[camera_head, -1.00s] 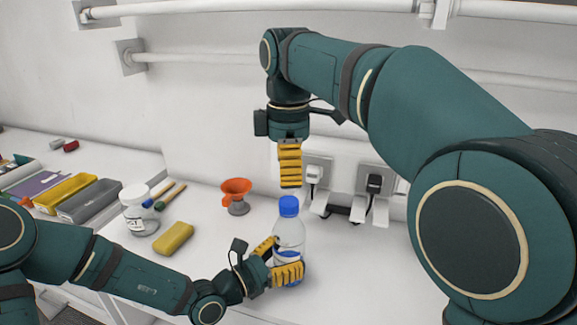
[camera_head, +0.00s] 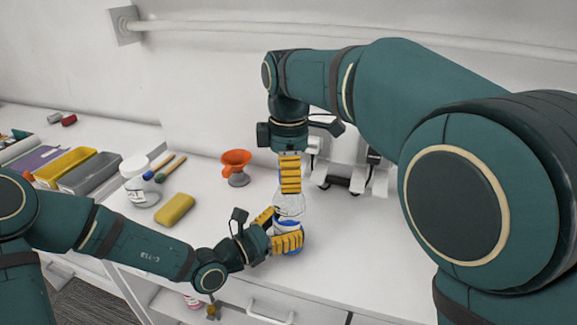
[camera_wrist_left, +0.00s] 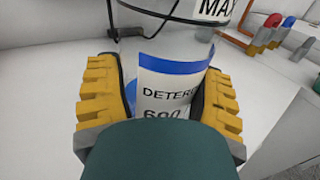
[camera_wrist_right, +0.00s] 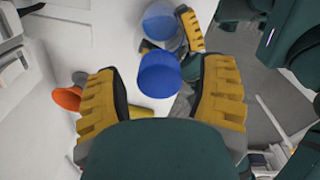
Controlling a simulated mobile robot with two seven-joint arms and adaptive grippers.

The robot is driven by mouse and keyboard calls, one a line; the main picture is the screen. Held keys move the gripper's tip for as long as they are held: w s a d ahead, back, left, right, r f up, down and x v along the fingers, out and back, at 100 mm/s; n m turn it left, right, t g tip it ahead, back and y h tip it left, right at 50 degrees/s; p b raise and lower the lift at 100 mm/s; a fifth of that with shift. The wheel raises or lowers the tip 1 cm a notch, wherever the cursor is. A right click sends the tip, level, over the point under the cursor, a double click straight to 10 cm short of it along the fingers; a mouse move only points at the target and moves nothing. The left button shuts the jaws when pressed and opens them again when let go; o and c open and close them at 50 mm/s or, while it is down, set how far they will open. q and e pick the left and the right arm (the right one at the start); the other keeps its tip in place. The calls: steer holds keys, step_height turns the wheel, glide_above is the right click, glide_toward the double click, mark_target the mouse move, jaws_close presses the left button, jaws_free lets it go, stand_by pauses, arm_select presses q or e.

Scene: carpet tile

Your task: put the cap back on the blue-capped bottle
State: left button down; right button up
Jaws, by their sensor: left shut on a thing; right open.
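The clear bottle (camera_head: 290,206) with a blue band stands upright on the white worktop. My left gripper (camera_head: 288,227) is shut around its lower body; in the left wrist view the bottle's label (camera_wrist_left: 168,92) is between the two yellow fingers. My right gripper (camera_head: 290,190) points straight down over the bottle top. Its fingers are spread and hide the cap in the head view. In the right wrist view the blue cap (camera_wrist_right: 159,74) is between the open fingers, with a gap to each side. Whether the cap is fully seated cannot be told.
An orange funnel (camera_head: 236,160) stands left of the bottle. A yellow sponge (camera_head: 175,209), a white-lidded jar (camera_head: 140,188) and yellow and grey trays (camera_head: 92,172) lie further left. Sockets with plugs are behind the bottle. The worktop right of it is clear.

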jaws_close()
steer(key=m, duration=0.9)
steer(key=shift+m, duration=0.3)
steer(key=m, duration=1)
steer(key=shift+m, duration=0.4)
steer(key=shift+c, duration=0.5)
jaws_free()
